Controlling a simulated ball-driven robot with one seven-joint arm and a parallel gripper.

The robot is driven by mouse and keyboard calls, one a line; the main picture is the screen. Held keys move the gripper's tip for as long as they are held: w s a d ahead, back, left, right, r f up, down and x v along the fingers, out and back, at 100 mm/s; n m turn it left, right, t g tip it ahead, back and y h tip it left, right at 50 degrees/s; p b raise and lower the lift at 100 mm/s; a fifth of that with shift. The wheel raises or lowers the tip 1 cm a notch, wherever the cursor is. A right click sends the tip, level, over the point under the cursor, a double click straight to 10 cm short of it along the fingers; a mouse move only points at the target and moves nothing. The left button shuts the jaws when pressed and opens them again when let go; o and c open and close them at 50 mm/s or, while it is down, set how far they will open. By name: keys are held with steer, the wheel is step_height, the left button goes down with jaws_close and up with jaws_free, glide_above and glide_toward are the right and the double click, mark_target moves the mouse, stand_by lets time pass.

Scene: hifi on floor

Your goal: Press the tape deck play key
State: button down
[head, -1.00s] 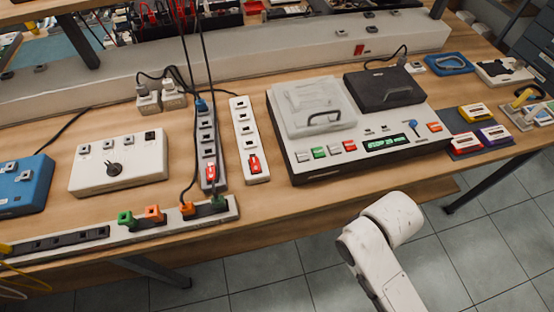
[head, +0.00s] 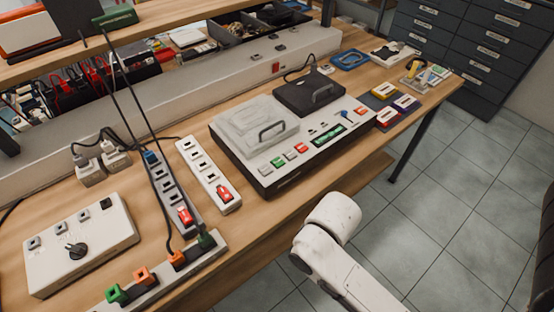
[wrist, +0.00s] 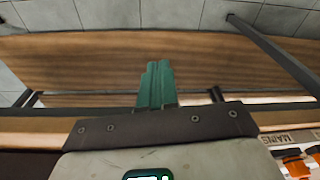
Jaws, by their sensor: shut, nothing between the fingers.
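The tape deck (head: 262,178) is a wide white unit with a dark front, standing on the wooden bench in the middle of the head view. Along its front is a row of small keys: a white one, a green key (head: 277,162), another white one and a red key (head: 302,148). A green-lit display (head: 328,134) is to their right. I cannot read which key is play. My gripper (wrist: 157,68) shows in the wrist view as teal fingers, shut together and empty, with the wooden lower shelf and floor behind. In the head view only my white arm shows, in front of the bench.
A white power strip (head: 208,175) with a red switch lies left of the deck. A white box with a knob (head: 82,245) is farther left. Colored cassettes (head: 405,102) lie to the right. Tiled floor (head: 440,200) is open at the right; a bench leg (head: 414,146) stands there.

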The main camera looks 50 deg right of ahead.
steer(key=w+d+r+t+p, duration=0.1)
steer(key=w+r+p, duration=0.1)
steer(key=w+r, duration=0.1)
steer(key=w+d+r+m+t+y+p, duration=0.1)
steer(key=w+r, duration=0.2)
steer(key=w, duration=0.1)
steer(key=w+d+r+m+t+y+p, duration=0.1)
steer(key=w+d+r+p, duration=0.1)
steer(key=w+r, duration=0.1)
steer(key=shift+w+r+p, duration=0.15)
steer(key=shift+r+p, duration=0.05)
steer(key=shift+p, duration=0.1)
steer(key=w+d+r+m+t+y+p, duration=0.1)
steer(key=w+d+r+m+t+p, duration=0.1)
steer(key=w+d+r+t+p, duration=0.2)
steer(key=w+d+r, duration=0.3)
steer(key=d+r, duration=0.3)
steer(key=r, duration=0.2)
steer(key=shift+w, duration=0.3)
steer(key=shift+f, duration=0.1)
steer(key=b, duration=0.5)
glide_above(282, 161)
step_height(282, 161, down, 6)
steer(key=shift+f, duration=0.2)
steer(key=shift+a+f+b, duration=0.1)
steer(key=shift+f+b, duration=0.5)
steer(key=shift+f, duration=0.6)
